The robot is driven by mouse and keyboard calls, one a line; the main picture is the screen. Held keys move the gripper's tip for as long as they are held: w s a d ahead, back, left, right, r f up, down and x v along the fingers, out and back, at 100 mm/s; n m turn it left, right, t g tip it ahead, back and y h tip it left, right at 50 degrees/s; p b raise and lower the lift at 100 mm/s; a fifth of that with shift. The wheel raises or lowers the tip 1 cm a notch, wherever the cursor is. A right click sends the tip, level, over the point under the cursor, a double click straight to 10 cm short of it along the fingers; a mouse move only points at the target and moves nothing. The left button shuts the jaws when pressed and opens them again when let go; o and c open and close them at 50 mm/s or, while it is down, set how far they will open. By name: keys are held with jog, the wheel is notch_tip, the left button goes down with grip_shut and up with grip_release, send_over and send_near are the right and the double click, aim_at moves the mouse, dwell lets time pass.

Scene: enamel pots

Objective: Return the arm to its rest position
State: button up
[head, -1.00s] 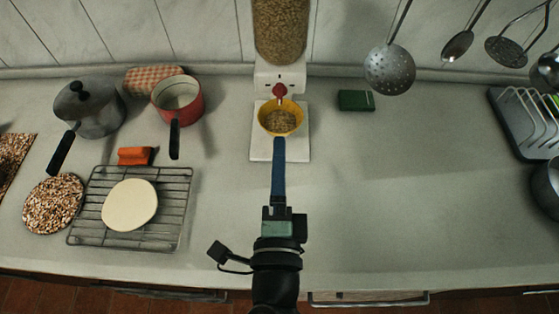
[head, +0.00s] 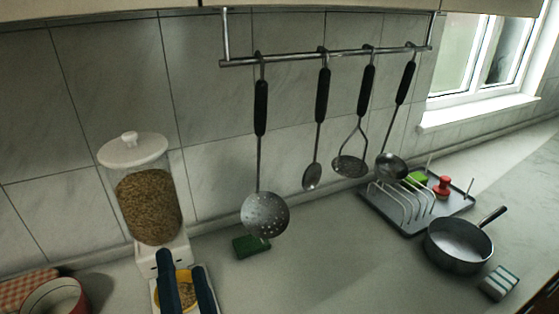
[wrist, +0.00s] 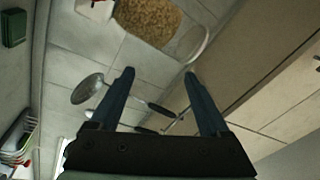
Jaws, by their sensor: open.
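My gripper (head: 183,260) is at the lower left of the head view, with its two blue fingers apart and nothing held between them. The fingers rise in front of a yellow bowl (head: 187,297) of grain and partly hide it. In the wrist view my gripper (wrist: 159,73) also shows open and empty, with wall tiles, the hanging utensils and the grain dispenser beyond it.
The grain dispenser (head: 149,205) stands close behind my gripper. A skimmer (head: 265,214) and other utensils hang from a rail (head: 330,57). A green block (head: 251,246), a dish rack (head: 408,205) and a dark pan (head: 458,245) are on the counter. The middle counter is clear.

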jog(key=w+d+r+n+t+h, duration=0.1)
jog(key=d+r+n+t, duration=0.15)
jog(key=r, duration=0.65)
jog(key=w+d+r+n+t, duration=0.1)
jog(key=w+d+r+n, duration=0.15)
jog(key=r, duration=0.55)
jog(key=s+d+r+n+t+h, duration=0.1)
jog(key=s+d+r+t+h, duration=0.1)
jog(key=r, duration=0.7)
jog(key=s+d+r+n+t+h, duration=0.1)
jog(key=s+d+r+t+h, duration=0.2)
jog(key=r, duration=0.6)
jog(key=s+d+h, duration=0.1)
jog(key=d+h, duration=0.1)
jog(key=shift+s+d+n+h, duration=0.3)
jog(key=shift+s+d, duration=0.05)
jog(key=shift+t, duration=0.25)
